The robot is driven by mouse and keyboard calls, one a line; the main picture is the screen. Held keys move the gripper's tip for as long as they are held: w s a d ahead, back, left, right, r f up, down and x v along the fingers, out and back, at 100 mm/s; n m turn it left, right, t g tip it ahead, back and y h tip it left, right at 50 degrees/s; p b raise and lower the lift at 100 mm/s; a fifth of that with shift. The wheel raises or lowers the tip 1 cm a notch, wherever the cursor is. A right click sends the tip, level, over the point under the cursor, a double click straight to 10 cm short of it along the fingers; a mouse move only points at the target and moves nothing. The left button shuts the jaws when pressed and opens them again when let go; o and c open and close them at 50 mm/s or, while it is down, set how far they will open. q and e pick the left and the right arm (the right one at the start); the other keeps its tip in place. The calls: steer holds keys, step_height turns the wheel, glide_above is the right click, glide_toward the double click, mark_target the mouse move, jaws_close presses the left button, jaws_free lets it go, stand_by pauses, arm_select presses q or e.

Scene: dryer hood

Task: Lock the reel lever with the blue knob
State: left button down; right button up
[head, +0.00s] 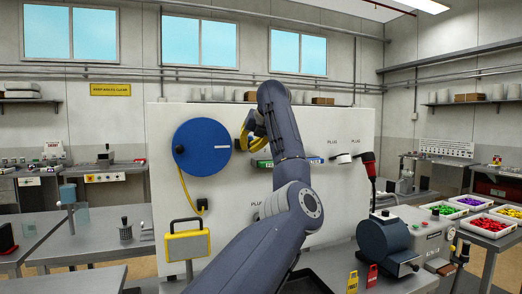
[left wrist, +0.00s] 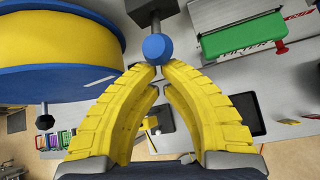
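The blue reel (head: 201,147) is mounted on the white panel (head: 350,120). In the left wrist view its blue rim and yellow winding (left wrist: 55,45) fill the upper left. A round blue knob (left wrist: 157,48) sits on a short rod from a dark block (left wrist: 150,12), right of the reel. My left gripper (head: 246,138) has its yellow fingers drawn in, and in the left wrist view the fingertips (left wrist: 158,70) meet the knob from below and look closed on it. In the head view my arm and fingers hide the knob and lever. My right gripper is not in view.
A green-topped unit (left wrist: 243,35) is on the panel right of the knob; a red-and-black plug (head: 369,164) hangs farther right. A yellow cable (head: 187,190) runs down below the reel. A yellow box (head: 187,245) and a dark blue machine (head: 384,240) stand in front.

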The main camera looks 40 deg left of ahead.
arm_select(q)
steer(key=shift+s+r, duration=0.1)
steer(key=shift+r, duration=0.1)
steer(key=shift+f, duration=0.1)
stand_by(0.5)
steer(key=s+d+r, duration=0.3)
steer(key=s+d, duration=0.1)
steer(key=d, duration=0.3)
steer(key=shift+s+d+r, duration=0.15)
steer(key=shift+s+r, duration=0.2)
stand_by(0.6)
